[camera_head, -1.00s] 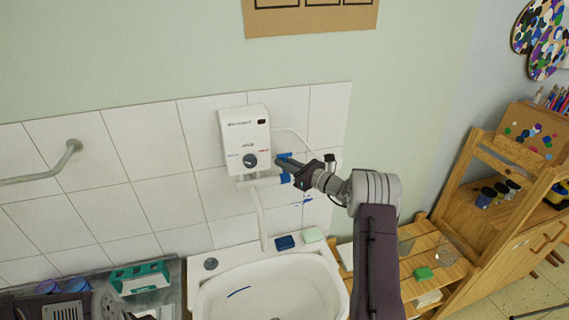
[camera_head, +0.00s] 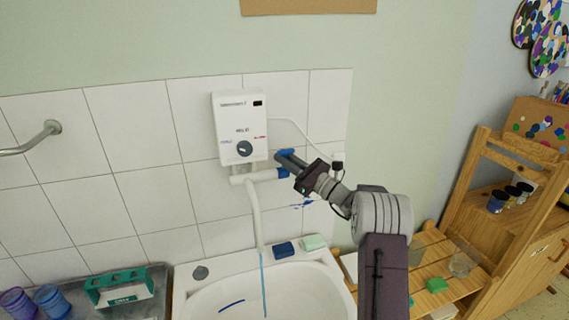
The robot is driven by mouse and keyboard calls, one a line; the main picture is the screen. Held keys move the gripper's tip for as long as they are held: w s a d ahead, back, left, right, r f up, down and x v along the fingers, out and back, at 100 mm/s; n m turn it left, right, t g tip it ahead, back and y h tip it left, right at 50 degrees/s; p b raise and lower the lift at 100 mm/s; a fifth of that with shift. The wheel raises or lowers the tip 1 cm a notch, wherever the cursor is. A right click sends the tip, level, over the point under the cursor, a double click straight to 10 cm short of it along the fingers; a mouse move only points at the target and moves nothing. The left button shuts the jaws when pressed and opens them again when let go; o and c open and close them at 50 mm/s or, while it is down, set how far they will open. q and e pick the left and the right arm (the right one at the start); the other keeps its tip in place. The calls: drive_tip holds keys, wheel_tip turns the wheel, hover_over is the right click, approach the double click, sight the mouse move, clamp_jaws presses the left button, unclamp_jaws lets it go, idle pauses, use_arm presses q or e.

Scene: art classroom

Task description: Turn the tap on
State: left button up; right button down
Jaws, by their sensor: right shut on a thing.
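A white water heater (camera_head: 240,128) with a dark dial hangs on the tiled wall. Below it a white tap pipe (camera_head: 254,212) bends down over the white sink (camera_head: 330,292). A blue tap handle (camera_head: 284,173) sits at the right end of the pipe fitting. My right gripper (camera_head: 288,161) reaches it from the right and is shut on it, hiding part of it. A thin blue stream of water (camera_head: 263,285) runs from the spout into the sink. My left gripper is not in view.
A dark blue sponge (camera_head: 284,250) and a pale green bar (camera_head: 313,242) lie on the sink's back rim. A green-and-white box (camera_head: 118,287) and blue cups stand at left. A wooden shelf (camera_head: 490,220) stands at right. A metal rail (camera_head: 35,138) juts in at left.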

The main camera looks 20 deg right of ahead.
drive_tip(key=c, duration=1.5)
unclamp_jaws()
drive_tip(key=shift+d, duration=0.1)
drive_tip(key=b+v, duration=0.3)
drive_tip(key=v, duration=0.6)
